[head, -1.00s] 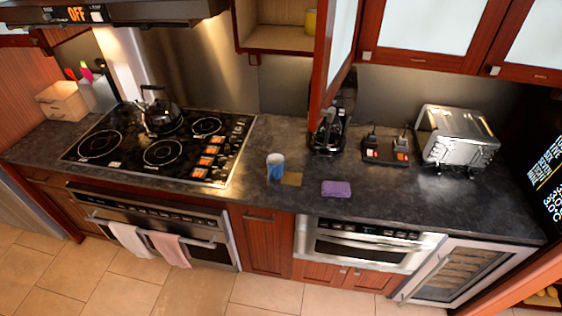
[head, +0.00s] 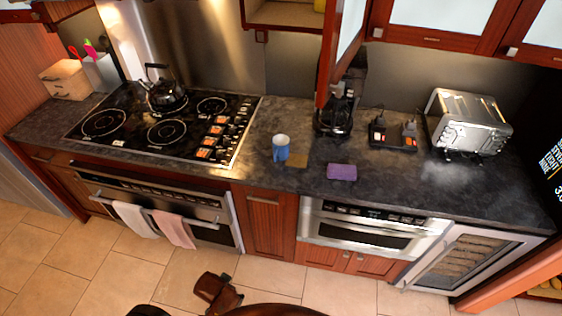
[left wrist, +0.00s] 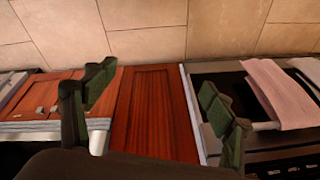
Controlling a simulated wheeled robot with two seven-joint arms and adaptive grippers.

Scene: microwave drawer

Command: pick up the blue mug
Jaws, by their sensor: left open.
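The blue mug (head: 281,148) stands upright on the dark countertop (head: 250,170), right of the cooktop, in the head view. Its rim and inside look white. A flat brown square lies beside it on the right. My left gripper (left wrist: 158,98) is open and empty in the left wrist view, its dark green fingers spread wide. It faces the wooden cabinet panel (left wrist: 155,110) below the counter, apart from the mug. The mug is out of the left wrist view. My right gripper is not seen.
A purple sponge-like block (head: 342,172) lies right of the mug. The cooktop with its kettle (head: 163,93) is to the left. A coffee maker (head: 334,117) and a toaster oven (head: 468,122) stand behind and right. An open cabinet door (head: 342,45) hangs above.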

